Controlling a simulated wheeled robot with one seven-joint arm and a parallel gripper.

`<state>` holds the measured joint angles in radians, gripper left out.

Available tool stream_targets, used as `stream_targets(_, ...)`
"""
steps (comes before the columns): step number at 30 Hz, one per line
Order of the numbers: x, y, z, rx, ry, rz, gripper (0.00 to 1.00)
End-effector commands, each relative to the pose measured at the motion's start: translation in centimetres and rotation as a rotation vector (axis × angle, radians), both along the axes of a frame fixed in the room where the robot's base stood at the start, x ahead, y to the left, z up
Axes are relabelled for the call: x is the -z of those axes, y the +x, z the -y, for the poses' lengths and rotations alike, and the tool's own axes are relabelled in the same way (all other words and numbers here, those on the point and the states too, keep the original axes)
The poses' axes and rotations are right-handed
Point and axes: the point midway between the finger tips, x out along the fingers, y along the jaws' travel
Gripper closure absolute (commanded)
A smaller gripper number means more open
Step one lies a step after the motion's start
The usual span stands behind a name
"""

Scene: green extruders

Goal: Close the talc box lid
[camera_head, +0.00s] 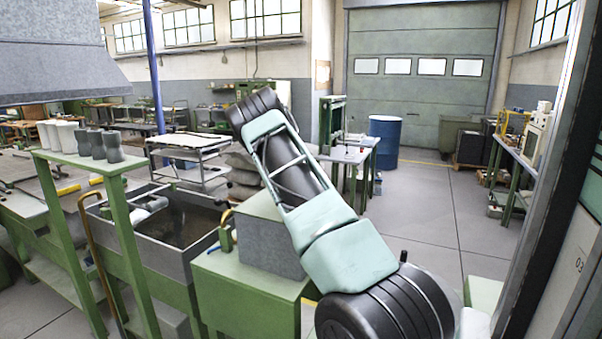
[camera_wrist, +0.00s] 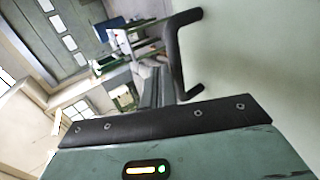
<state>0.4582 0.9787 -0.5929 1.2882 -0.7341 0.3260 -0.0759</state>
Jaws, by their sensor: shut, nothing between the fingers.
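In the wrist view a black U-shaped handle (camera_wrist: 177,55) stands out from a broad, plain pale green surface (camera_wrist: 265,55). This looks like the talc box lid, but I cannot be sure. My gripper (camera_wrist: 158,75) shows as narrow dark fingers, shut and empty, beside the handle. Whether the fingers touch the handle cannot be told. In the head view my arm covers the middle of the picture, and the fingers are not visible. I cannot clearly pick out the talc box or how far its lid is open there.
A grey trough (camera_head: 150,246) with a green frame stands at the left. A grey box (camera_head: 262,246) sits on a green cabinet (camera_head: 240,290) beside my arm. Grey and white cups (camera_head: 88,142) stand on a green shelf. A blue barrel (camera_head: 384,142) stands behind clear floor (camera_head: 425,205).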

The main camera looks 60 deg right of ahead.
Motion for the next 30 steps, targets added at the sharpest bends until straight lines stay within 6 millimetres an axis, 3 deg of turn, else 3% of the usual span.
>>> stream_targets(8, -1.3, 0.1, -0.2, 0.0, -0.001, 0.001, 1.0)
stream_targets(24, -11.5, 0.3, -2.5, -0.003, -0.002, 0.005, 1.0)
stream_targets(30, -13.4, 0.2, -2.8, -0.001, 0.0, 0.001, 1.0)
